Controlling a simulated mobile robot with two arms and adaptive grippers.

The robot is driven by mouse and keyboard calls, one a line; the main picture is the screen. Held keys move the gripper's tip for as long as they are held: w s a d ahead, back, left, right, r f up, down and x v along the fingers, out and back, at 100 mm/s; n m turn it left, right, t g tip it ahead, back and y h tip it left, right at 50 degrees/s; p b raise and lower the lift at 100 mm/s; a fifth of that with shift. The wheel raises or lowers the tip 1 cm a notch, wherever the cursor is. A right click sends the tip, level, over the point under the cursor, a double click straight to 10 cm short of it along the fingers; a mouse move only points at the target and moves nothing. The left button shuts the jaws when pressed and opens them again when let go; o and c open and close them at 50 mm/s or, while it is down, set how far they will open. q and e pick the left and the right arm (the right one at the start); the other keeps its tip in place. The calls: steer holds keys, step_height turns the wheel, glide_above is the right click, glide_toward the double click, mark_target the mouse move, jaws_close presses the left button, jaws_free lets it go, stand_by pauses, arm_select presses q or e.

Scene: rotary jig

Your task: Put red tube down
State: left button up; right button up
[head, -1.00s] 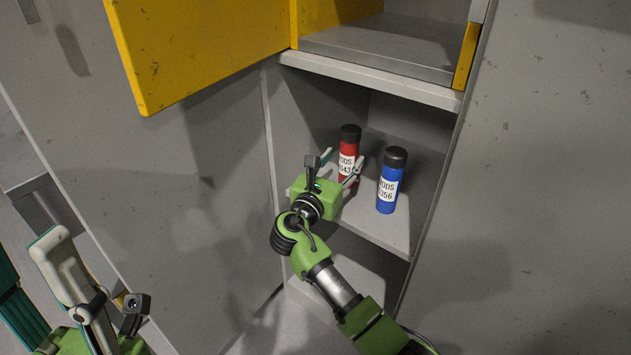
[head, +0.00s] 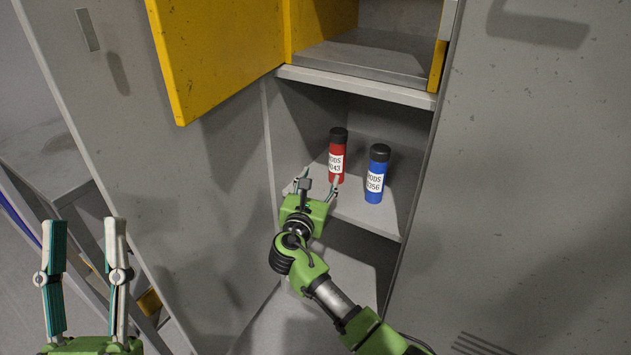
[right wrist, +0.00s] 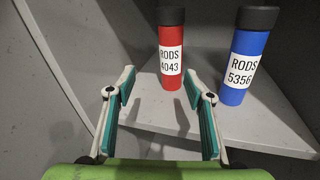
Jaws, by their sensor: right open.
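The red tube (head: 336,153) with a black cap and a "RODS 4043" label stands upright on the cabinet shelf (head: 372,217). It also shows in the right wrist view (right wrist: 171,45). My right gripper (head: 320,178) is open and empty just in front of the red tube. In the right wrist view its fingers (right wrist: 160,85) are spread, with the tube beyond their tips and apart from them. My left gripper (head: 86,232) is at the lower left, open and empty, away from the cabinet.
A blue tube (head: 376,179) labelled "RODS 5356" stands upright to the right of the red one. A yellow door (head: 215,55) hangs open at the upper left. The compartment's side walls and the shelf above (head: 350,86) bound the space.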

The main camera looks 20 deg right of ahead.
steer(key=s+a+f+m+t+y, duration=0.1)
steer(key=s+a+m+y, duration=0.2)
steer(key=a+y, duration=0.25)
steer(key=s+a+f+m+t+y, duration=0.1)
steer(key=s+a+m+t+y, duration=0.1)
steer(key=a+y, duration=0.3)
steer(key=s+a+r+m+t+y, duration=0.2)
steer(key=s+a+r+m+y, duration=0.25)
steer(key=s+a+r, duration=0.25)
steer(key=s+d+r+m+t+y, duration=0.1)
steer(key=s+d+r+m+t, duration=0.1)
steer(key=s+r+m, duration=0.5)
steer(key=s+d+r+m+t+y, duration=0.1)
steer(key=s+r+m+t, duration=0.3)
steer(key=s+r+m, duration=0.4)
steer(key=s+r, duration=0.4)
steer(key=shift+d+r+t, duration=0.15)
steer(key=shift+d+t, duration=0.15)
steer(key=shift+d, duration=0.1)
